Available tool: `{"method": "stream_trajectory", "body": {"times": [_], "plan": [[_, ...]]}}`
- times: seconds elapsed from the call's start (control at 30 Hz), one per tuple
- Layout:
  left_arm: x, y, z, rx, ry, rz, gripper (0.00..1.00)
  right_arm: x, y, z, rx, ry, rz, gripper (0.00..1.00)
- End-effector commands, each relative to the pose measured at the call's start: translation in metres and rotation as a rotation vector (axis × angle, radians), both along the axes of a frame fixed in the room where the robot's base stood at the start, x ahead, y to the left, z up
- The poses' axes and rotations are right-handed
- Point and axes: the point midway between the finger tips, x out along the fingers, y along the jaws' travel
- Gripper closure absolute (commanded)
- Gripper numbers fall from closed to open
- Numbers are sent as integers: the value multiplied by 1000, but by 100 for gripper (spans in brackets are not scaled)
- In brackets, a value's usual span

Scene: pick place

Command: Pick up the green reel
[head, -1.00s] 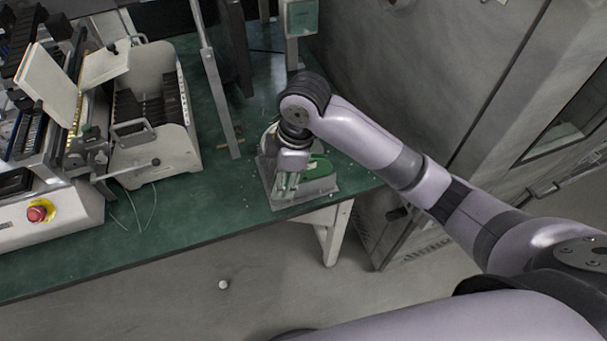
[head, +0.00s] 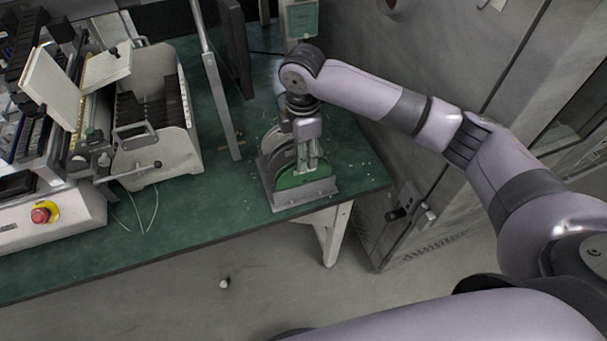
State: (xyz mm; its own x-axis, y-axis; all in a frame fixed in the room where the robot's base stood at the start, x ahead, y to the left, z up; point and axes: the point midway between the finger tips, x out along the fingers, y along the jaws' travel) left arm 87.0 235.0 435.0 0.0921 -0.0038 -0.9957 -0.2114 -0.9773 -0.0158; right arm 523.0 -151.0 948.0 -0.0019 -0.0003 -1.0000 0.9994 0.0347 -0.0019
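The green reel (head: 293,180) stands upright in a grey metal holder (head: 307,195) near the right end of the green table. Paler reels (head: 277,155) stand behind it in the same holder. My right gripper (head: 309,169) points down over the holder, with its fingertips at the green reel's upper right part. The fingers overlap the reel in the picture; whether they touch it or how far they are apart is too small to tell. My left gripper is not in the head view.
The green table (head: 200,215) is bare in front of the holder. A machine with a red button (head: 40,214) and a white box-like unit (head: 155,120) stand to the left. A grey upright post (head: 222,105) rises behind the holder. A grey cabinet (head: 440,60) stands at the right.

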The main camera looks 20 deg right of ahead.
Motion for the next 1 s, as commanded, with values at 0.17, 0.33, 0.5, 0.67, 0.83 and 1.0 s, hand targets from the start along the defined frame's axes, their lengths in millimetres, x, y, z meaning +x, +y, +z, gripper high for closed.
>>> {"method": "stream_trajectory", "body": {"times": [0.17,0.33,0.5,0.67,0.83,1.0], "plan": [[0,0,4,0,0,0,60,0,0,-23,0,1,-1,61],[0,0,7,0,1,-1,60,-1,0,-33,-1,1,-1,61],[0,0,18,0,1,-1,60,-5,-1,-56,-1,2,-1,61],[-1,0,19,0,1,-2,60,-4,0,-76,0,0,0,61],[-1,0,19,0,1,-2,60,-4,0,-80,0,-3,1,61],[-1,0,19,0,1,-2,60,-4,0,-80,0,-2,0,65]]}}
